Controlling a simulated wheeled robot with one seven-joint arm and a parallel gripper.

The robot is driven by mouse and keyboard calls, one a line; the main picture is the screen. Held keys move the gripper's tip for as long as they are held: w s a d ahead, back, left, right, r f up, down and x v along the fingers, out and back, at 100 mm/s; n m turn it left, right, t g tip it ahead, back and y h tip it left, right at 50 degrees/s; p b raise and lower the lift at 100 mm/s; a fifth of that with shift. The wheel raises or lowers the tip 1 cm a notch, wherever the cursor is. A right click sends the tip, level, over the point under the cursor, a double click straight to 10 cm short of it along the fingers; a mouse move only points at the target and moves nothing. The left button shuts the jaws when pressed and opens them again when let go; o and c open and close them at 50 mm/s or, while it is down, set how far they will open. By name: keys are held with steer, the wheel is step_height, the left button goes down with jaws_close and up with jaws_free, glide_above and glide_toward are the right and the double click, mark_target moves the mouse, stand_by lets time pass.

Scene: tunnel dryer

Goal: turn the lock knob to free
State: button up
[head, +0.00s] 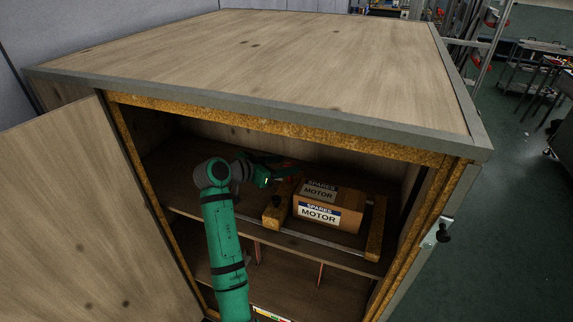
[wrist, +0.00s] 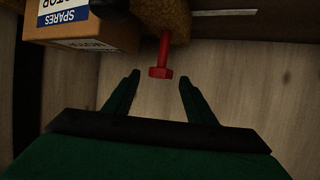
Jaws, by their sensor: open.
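A red T-shaped pin or knob (wrist: 161,62) sticks out from a brown end block (wrist: 168,18) in the wrist view. My gripper (wrist: 160,80) is open, with its fingertips on either side of the red head and a gap on both sides. In the head view my gripper (head: 270,176) is inside the cabinet, left of the cardboard box. A dark knob (head: 277,201) sits on the carriage's left end block (head: 280,215). Another black knob (head: 443,233) is on a metal plate outside the cabinet's right side. I cannot tell from the pictures which is the lock knob.
A cardboard box labelled "SPARES MOTOR" (head: 335,194) rests between the carriage's end blocks on the cabinet shelf (head: 188,196). The wooden door (head: 70,225) stands open at left. The cabinet top (head: 275,55) overhangs my gripper, and the opening frame (head: 270,124) is close above.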

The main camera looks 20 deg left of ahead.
steer(key=shift+x, duration=0.75)
steer(key=shift+c, duration=0.6)
steer(key=c, duration=0.9)
